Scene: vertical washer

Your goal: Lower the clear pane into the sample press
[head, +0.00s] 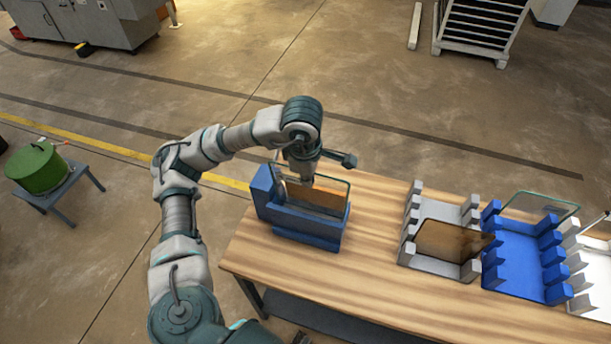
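The blue sample press (305,229) stands near the left end of the wooden table. A clear pane (337,187) with a pale greenish edge stands upright in or just above the press; its lower edge is hidden. A brown panel (318,198) shows through or beside it. My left gripper (301,180) points down at the clear pane's upper edge and appears shut on it; the fingertips are small and partly hidden. I cannot make out my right gripper.
On the table's right side stand a grey rack (440,264) with a brown pane (452,241), a blue rack (512,262) with another clear pane (540,206), and a white rack (590,262). The wooden table (370,265) is bare between press and racks. A green drum (38,167) stands off left.

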